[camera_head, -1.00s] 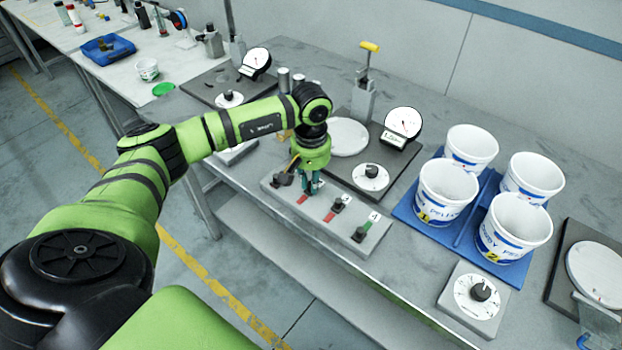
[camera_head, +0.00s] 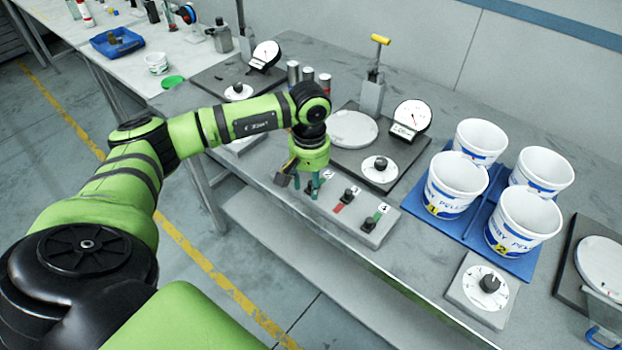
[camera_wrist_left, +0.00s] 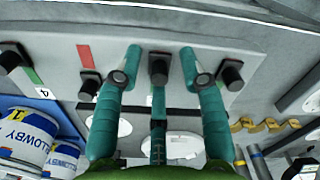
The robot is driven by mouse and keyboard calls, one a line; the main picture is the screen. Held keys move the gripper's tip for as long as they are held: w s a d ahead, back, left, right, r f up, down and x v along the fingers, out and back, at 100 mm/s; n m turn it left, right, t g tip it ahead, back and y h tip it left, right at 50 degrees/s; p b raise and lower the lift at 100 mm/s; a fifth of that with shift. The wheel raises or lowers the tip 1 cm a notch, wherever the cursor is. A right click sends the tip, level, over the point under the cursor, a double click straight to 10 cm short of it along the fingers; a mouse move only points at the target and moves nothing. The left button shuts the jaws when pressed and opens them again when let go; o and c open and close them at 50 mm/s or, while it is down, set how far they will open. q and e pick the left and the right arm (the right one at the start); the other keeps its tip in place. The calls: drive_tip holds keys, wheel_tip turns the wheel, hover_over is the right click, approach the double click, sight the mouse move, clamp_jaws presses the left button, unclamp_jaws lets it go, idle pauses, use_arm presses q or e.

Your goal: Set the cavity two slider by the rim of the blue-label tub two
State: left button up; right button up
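The grey slider box (camera_head: 330,207) lies at the table's front edge and bears a row of black knobs. My left gripper (camera_head: 312,188) points down over it. In the left wrist view, the fingers (camera_wrist_left: 159,68) stand apart on both sides of one black knob, the cavity two slider (camera_wrist_left: 158,66), with visible gaps. The head view mostly hides this knob behind the fingers. Blue-label tub two (camera_head: 525,222), white with a yellow 2, stands front right of the group; its open rim (camera_head: 530,190) faces up. My right gripper is not in view.
Tub one (camera_head: 455,185) and two more white tubs share the blue tray (camera_head: 465,228). Knob three (camera_head: 350,193) and knob four (camera_head: 369,224) stand close beside the gripper. A dial gauge (camera_head: 411,115) and a dial box (camera_head: 485,290) are nearby.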

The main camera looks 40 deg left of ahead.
sight(310, 184)
use_arm(q)
drive_tip(key=shift+w, duration=0.1)
drive_tip(key=shift+w+r, duration=0.15)
drive_tip(key=shift+r, duration=0.45)
wheel_tip(310, 184, up, 11)
drive_tip(key=shift+s, duration=0.2)
drive_tip(key=shift+f, duration=0.1)
